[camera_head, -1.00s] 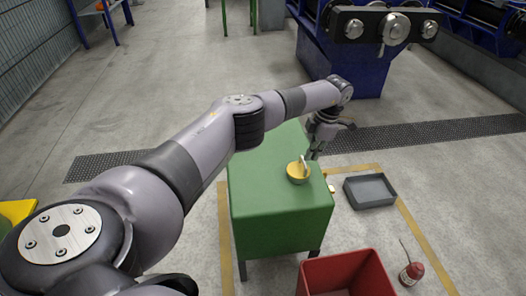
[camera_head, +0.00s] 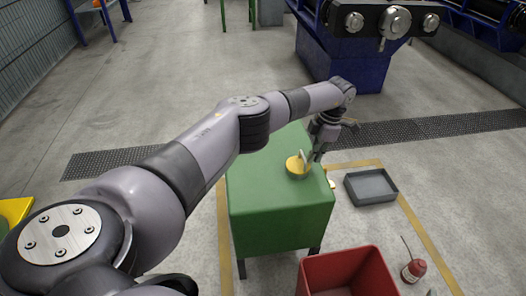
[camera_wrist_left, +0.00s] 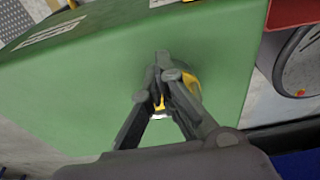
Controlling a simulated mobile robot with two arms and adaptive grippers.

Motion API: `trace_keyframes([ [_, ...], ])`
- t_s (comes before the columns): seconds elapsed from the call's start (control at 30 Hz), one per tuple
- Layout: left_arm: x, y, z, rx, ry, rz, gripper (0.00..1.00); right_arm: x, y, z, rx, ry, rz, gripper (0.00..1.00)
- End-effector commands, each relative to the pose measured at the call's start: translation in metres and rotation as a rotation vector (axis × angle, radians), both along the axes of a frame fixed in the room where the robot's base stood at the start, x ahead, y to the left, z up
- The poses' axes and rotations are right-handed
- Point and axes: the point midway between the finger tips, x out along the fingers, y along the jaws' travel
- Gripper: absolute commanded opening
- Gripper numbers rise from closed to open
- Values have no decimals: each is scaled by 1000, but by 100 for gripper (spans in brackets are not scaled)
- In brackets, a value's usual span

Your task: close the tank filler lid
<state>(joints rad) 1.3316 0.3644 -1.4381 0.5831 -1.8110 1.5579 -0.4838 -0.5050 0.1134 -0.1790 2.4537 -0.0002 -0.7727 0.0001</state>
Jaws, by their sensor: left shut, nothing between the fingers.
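The yellow tank filler lid (camera_head: 296,167) sits on top of the green tank (camera_head: 278,208), near its right edge. A pale upright piece stands on the lid beside the fingers; whether it is a handle or part of the gripper is hard to tell. My left gripper (camera_head: 315,156) is shut and empty, right at the lid's right side. In the left wrist view the shut fingers (camera_wrist_left: 166,62) cover most of the lid (camera_wrist_left: 193,82), and only yellow slivers show. Whether they touch it cannot be told. My right gripper is not in view.
A grey tray (camera_head: 371,186) lies on the floor right of the tank. A red bin (camera_head: 350,275) stands in front, with a small red oil can (camera_head: 413,271) beside it. A dark floor grate (camera_head: 440,130) runs behind the tank.

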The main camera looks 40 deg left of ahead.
Motion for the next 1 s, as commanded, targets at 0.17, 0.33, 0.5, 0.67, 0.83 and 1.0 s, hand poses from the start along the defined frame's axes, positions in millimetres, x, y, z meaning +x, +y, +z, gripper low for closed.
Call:
trace_keyframes([
  [0.17, 2, -1, 9, -1, -2, 0, 0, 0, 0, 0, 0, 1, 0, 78],
  [0.33, 6, -4, 39, 0, -4, 0, 0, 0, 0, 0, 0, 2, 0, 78],
  [0.5, 11, -9, 76, 0, -4, 0, 0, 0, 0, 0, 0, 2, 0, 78],
  [0.67, 14, -12, 102, 0, -1, 0, 0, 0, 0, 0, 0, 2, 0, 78],
  [0.83, 15, -14, 116, 0, 0, 0, 0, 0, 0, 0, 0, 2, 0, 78],
  [1.0, 15, -14, 118, 0, 2, -1, 0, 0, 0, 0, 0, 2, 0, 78],
])
